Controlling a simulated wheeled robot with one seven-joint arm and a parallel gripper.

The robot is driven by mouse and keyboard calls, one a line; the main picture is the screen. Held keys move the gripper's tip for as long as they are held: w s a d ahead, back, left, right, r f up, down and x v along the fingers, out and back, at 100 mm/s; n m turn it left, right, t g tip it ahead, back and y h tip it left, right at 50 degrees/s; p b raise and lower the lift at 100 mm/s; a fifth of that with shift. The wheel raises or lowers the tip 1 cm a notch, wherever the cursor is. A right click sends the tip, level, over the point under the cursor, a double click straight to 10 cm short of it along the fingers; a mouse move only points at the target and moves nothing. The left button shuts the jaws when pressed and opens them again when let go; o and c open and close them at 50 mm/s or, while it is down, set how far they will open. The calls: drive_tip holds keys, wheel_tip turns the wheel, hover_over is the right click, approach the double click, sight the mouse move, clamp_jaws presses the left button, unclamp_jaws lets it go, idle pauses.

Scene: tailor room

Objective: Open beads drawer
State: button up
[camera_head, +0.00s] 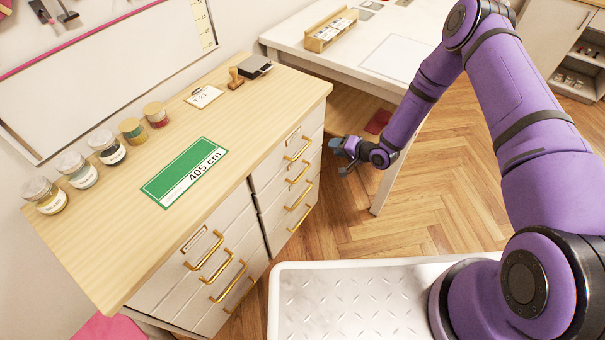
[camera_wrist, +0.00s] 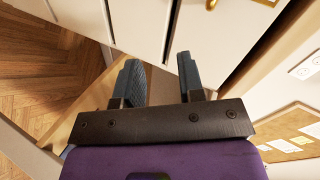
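The wooden-topped cabinet (camera_head: 235,110) has two columns of white drawers with gold handles. The left column (camera_head: 205,265) and right column (camera_head: 290,180) all look shut. Each top drawer has a small label holder, at the left (camera_head: 194,240) and right (camera_head: 293,135); the text is too small to read, so I cannot tell which is the beads drawer. My gripper (camera_head: 340,157) is to the right of the right column, apart from its handles. In the wrist view my gripper (camera_wrist: 160,78) is open and empty, its fingers before pale panels. A gold handle (camera_wrist: 212,4) shows at the top edge.
Wooden floor (camera_head: 455,190) is clear in front.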

drive_tip(key=s+a+f+m+y, duration=0.3)
drive_tip(key=s+a+f, duration=0.1)
drive_tip(key=s+f, duration=0.5)
drive_tip(key=shift+t+h, duration=0.3)
drive_tip(key=shift+t, duration=0.2)
drive_tip(key=x, duration=1.1)
drive_tip(key=shift+w+d+f, duration=0.25)
drive_tip(key=shift+w, duration=0.05)
clamp_jaws()
